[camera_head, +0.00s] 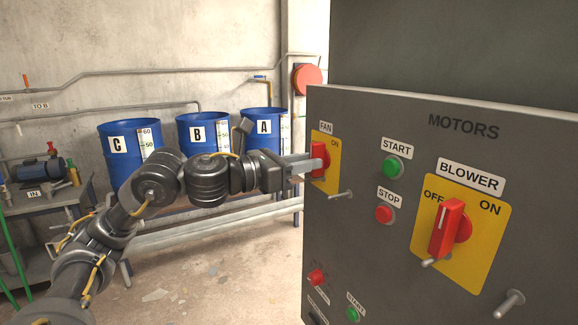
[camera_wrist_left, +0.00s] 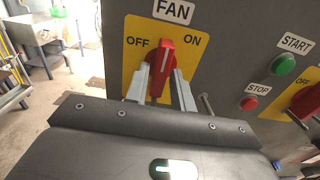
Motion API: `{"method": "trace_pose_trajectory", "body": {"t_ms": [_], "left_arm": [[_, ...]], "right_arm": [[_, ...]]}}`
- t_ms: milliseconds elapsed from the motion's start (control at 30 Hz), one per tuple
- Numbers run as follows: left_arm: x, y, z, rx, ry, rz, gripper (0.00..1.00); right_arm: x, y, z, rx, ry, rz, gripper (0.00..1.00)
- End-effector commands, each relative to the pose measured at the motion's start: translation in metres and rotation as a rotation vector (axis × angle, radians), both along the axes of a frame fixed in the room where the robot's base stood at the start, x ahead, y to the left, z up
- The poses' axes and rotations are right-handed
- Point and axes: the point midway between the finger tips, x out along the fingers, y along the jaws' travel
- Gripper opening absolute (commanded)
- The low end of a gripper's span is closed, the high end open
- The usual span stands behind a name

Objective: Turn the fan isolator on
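The fan isolator is a red handle (camera_wrist_left: 163,62) on a yellow plate (camera_wrist_left: 137,27) under the FAN label. It points about straight up on its plate, between the words OFF and ON. In the head view, the handle (camera_head: 319,158) shows edge-on near the left edge of the grey panel. My left gripper (camera_wrist_left: 162,76) has one finger on each side of the handle, with the fingertips close against it. The left gripper also shows in the head view (camera_head: 312,165). My right gripper is out of view.
The panel (camera_head: 390,270) carries a green START button (camera_head: 393,168), a red STOP button (camera_head: 384,214) and the blower isolator (camera_head: 449,229). A metal peg (camera_head: 342,195) sticks out just below the fan plate. Blue drums (camera_head: 118,165) stand behind my left arm.

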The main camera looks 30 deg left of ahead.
Motion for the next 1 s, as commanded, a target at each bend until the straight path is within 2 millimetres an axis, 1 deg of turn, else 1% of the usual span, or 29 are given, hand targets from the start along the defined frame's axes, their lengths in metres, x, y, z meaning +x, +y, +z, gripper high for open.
{"method": "trace_pose_trajectory", "body": {"t_ms": [167, 300, 400, 500, 600, 767, 1000], "left_arm": [[-0.025, 0.016, -0.005, 0.006, -0.001, 0.004, 0.25], [-0.05, 0.031, -0.006, 0.006, 0.0, 0.005, 0.25], [-0.066, 0.039, -0.006, 0.006, 0.001, 0.003, 0.25], [-0.076, 0.046, -0.006, 0.004, 0.002, 0.003, 0.25], [-0.083, 0.05, -0.004, 0.002, 0.002, 0.001, 0.25], [-0.088, 0.052, -0.002, 0.002, 0.002, 0.0, 0.25], [-0.088, 0.052, -0.001, 0.002, 0.002, -0.001, 0.25]], "right_arm": [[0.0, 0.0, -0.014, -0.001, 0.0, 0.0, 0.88], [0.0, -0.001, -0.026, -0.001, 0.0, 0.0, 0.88], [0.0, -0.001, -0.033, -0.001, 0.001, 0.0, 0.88], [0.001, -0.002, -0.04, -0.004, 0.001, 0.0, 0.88], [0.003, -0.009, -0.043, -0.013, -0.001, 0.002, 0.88], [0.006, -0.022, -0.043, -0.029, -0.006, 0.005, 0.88], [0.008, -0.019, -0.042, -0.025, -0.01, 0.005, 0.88]]}}
